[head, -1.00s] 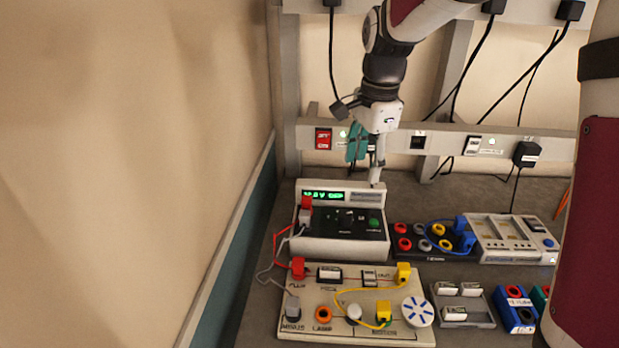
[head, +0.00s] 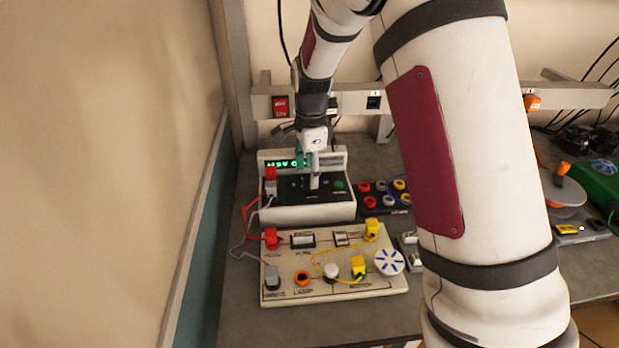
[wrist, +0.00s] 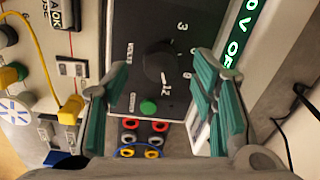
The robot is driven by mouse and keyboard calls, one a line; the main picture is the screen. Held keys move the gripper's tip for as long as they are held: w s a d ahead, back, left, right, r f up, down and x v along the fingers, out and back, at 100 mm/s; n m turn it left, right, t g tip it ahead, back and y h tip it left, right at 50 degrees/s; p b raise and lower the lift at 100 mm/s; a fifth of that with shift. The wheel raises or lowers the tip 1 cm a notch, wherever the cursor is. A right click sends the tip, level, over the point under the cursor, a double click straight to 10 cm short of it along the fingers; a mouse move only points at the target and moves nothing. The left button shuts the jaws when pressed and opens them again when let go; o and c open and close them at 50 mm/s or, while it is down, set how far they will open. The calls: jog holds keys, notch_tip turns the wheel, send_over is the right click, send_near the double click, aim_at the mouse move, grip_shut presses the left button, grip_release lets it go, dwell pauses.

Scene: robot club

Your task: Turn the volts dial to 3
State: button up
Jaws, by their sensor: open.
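The volts dial (wrist: 158,66) is a round black knob on the dark panel of a white power supply (head: 308,213). In the wrist view, 3 and 12 are printed around it, and a white mark by the knob lies on the 12 side. My gripper (wrist: 160,72) is open, its green-padded fingers on either side of the dial in the picture. I cannot tell whether they touch it. In the head view my gripper (head: 308,182) is over the panel and hides the dial. The green display (wrist: 240,30) is partly cut off in the wrist view.
A green button (wrist: 148,107) sits beside the dial. A beige circuit board (head: 345,285) with red, grey and yellow plugs lies in front of the supply. A dark socket block (head: 372,201) stands to its right. Red and grey leads hang at the left.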

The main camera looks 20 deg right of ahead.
jog(key=shift+w+f, duration=0.1)
jog(key=shift+f, duration=1.4)
jog(key=c, duration=1.1)
jog(key=shift+c, duration=0.2)
